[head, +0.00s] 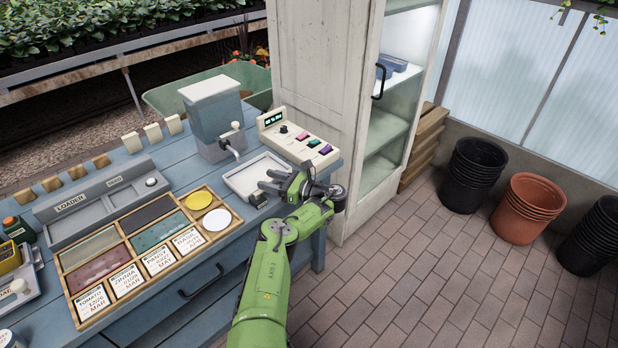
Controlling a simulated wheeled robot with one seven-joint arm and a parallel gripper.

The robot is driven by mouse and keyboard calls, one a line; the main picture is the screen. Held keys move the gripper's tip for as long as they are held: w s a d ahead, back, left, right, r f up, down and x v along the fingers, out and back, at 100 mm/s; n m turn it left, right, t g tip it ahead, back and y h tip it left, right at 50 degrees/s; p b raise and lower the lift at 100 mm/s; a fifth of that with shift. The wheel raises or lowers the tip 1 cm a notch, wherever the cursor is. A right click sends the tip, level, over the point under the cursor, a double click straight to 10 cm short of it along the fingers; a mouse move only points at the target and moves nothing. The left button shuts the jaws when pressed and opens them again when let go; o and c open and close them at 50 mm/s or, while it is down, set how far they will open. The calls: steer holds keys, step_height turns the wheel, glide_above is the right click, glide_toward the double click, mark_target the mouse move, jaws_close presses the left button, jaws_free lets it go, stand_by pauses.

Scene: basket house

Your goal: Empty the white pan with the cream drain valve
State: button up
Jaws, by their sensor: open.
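A shallow white pan (240,182) sits on the blue bench, below the spout of a grey dispenser (214,112). My arm and gripper cover its right part, and I cannot make out what lies in it. My gripper (268,186) is open over or beside the pan's right side; contact cannot be told. A small dark block (258,200) shows at the pan's front edge, close to the fingers. A cream knob (236,125) is on the dispenser's spout. Another pale tray (28,302) at the far left edge has a cream round knob (18,286); it is partly cut off.
A control box (298,138) with coloured switches stands behind my gripper. A wooden seed tray (150,250) and a grey loader panel (100,205) lie to the left. A white cabinet (325,100) stands behind. Stacked pots (527,208) stand on the right; the brick floor between is clear.

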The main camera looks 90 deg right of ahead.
steer(key=p+v, duration=0.5)
steer(key=v, duration=0.7)
steer(key=shift+s, duration=0.4)
steer(key=shift+r, duration=0.1)
